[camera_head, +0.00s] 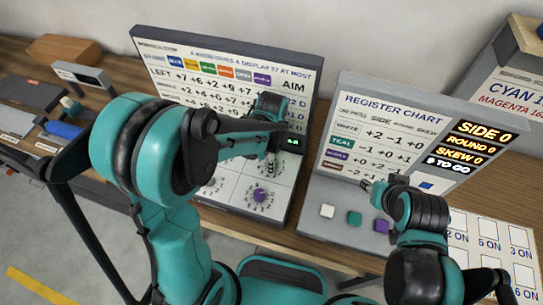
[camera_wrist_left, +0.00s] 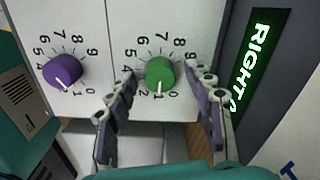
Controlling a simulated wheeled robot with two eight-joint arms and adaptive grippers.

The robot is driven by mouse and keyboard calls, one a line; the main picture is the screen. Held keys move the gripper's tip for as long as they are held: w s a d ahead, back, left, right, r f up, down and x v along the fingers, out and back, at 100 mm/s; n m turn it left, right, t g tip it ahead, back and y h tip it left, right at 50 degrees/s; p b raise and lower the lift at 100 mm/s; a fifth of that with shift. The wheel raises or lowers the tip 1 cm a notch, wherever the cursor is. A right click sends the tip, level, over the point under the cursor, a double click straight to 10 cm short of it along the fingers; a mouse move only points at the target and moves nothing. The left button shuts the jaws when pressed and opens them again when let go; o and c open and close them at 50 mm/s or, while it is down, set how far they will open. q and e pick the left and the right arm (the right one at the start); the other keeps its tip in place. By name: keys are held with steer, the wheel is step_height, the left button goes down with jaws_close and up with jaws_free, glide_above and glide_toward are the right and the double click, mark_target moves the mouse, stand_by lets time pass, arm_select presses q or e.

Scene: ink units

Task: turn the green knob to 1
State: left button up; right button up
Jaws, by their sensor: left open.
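The green knob (camera_wrist_left: 160,72) is in the left wrist view on a white dial panel. Its white pointer mark points down at the printed 1, between 0 and 2. My left gripper (camera_wrist_left: 161,70) is open, with one finger on each side of the green knob; small gaps seem to show between fingers and knob. In the head view my left gripper (camera_head: 271,165) is in front of the dial panel (camera_head: 231,192), and the green knob is hidden behind it. My right gripper (camera_head: 369,185) is by the register chart console; its fingers are too small to judge.
A purple knob (camera_wrist_left: 62,71) is left of the green one. A dark side with a green display (camera_wrist_left: 258,60) is close on the right. The register console (camera_head: 330,235) has white, teal and purple buttons. A blue cylinder (camera_head: 63,130) lies at far left.

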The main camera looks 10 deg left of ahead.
arm_select(q)
step_height(320, 180, up, 12)
stand_by(0.5)
stand_by(0.3)
steer(key=s+a+n+t+b, duration=0.1)
steer(key=s+a+n+t, duration=0.2)
steer(key=s+n, duration=0.2)
steer(key=s+a+f+n+t+b, duration=0.1)
steer(key=s+a+n+t+b, duration=0.1)
steer(key=n, duration=0.8)
steer(key=s+a+t, duration=0.1)
steer(key=s+t, duration=0.1)
steer(key=s, duration=0.1)
steer(key=shift+a+f+n, duration=0.15)
steer(key=shift+f+n, duration=0.05)
steer(key=shift+n, duration=0.2)
